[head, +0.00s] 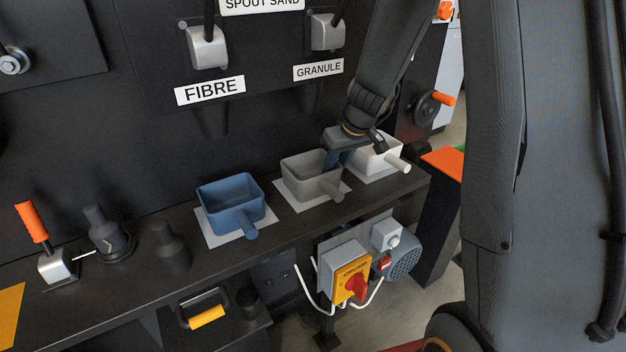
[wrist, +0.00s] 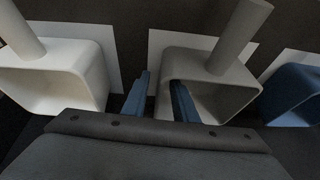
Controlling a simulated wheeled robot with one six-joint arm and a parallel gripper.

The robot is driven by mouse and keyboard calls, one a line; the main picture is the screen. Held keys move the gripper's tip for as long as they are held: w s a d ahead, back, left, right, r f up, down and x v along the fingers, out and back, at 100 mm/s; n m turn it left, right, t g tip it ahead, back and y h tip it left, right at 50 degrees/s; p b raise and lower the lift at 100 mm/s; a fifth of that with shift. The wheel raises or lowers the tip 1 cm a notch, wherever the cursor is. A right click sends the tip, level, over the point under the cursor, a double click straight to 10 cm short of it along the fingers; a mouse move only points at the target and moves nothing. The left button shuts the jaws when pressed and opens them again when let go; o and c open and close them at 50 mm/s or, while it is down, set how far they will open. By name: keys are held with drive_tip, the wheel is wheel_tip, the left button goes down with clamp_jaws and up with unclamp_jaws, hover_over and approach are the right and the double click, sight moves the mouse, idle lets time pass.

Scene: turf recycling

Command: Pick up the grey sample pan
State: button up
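The grey sample pan (head: 308,180) sits on a light square on the dark shelf, between the blue and white pans, its handle toward the front. In the wrist view the grey pan (wrist: 241,98) is right of centre. My gripper (head: 337,160) is low at the pan's right side in the head view. In the wrist view my gripper (wrist: 160,78) is open, with its blue fingers on either side of the pan wall nearest the white pan. One finger is outside, in the gap; the other is over the pan's opening. Contact cannot be told.
The white pan (head: 378,160) stands close on the right, partly behind my gripper. The blue pan (head: 231,204) stands on the left. Spouts labelled FIBRE (head: 208,47) and GRANULE (head: 327,33) hang above on the dark wall. A switch box (head: 345,277) sits below the shelf edge.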

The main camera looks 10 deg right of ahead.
clamp_jaws()
drive_tip(key=shift+r, duration=0.2)
idle(0.3)
